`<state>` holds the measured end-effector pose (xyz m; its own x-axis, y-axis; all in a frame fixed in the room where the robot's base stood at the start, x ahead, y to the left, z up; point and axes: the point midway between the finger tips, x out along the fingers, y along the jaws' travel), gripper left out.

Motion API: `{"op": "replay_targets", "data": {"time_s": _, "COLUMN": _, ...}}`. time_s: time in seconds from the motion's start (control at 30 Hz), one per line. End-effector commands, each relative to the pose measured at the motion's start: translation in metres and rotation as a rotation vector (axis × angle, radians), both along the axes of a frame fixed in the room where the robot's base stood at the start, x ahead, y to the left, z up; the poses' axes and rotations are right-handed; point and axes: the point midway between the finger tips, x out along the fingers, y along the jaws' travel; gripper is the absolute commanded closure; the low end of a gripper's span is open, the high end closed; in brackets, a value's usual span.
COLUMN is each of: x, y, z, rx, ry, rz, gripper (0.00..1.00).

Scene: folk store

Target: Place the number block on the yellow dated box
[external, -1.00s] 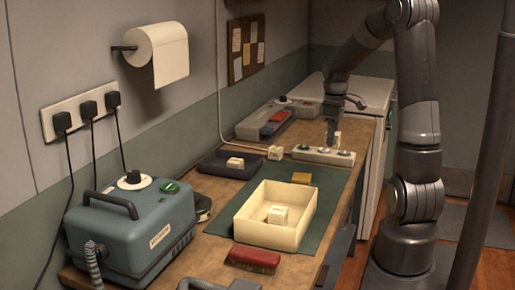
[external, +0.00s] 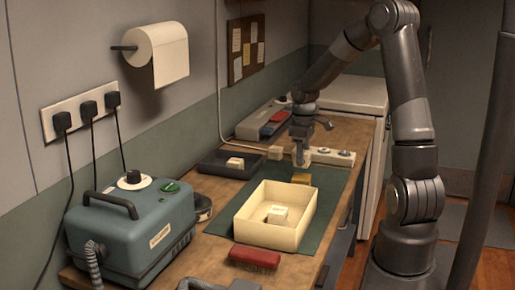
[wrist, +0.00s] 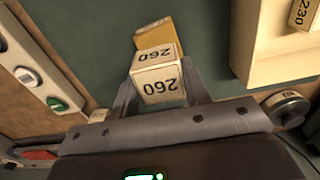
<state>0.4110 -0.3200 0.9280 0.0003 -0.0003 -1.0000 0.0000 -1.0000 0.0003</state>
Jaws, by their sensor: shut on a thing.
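My gripper (wrist: 158,92) is shut on a cream number block (wrist: 158,82) marked 260, with the number on two visible faces. A small yellow box (wrist: 158,31) lies just beyond the block in the wrist view, partly hidden by it. In the external view my gripper (external: 300,160) points down just behind the yellow box (external: 302,178), which sits on the green mat. The held block is hard to make out there. I cannot tell how much gap lies between block and box. No date is readable on the box.
A cream open tray (external: 246,228) stands in front of the yellow box, with a pale block (external: 277,215) inside. A power strip (external: 330,156) lies behind. A dark tray (external: 220,170) with a pale block is to the left. A red brush-like object (external: 254,258) lies in front.

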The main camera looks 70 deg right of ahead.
Motion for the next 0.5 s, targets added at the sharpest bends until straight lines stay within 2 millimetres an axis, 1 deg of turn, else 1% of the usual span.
{"op": "replay_targets", "data": {"time_s": 0.27, "x": -0.001, "y": 0.0, "z": -0.036, "rx": 0.003, "ry": 0.001, "rz": 0.0, "gripper": 0.8}}
{"op": "replay_targets", "data": {"time_s": 0.33, "x": 0.0, "y": 0.0, "z": -0.039, "rx": 0.0, "ry": 0.0, "rz": 0.0, "gripper": 0.8}}
{"op": "replay_targets", "data": {"time_s": 0.5, "x": 0.0, "y": 0.0, "z": -0.038, "rx": 0.0, "ry": -0.001, "rz": 0.0, "gripper": 0.8}}
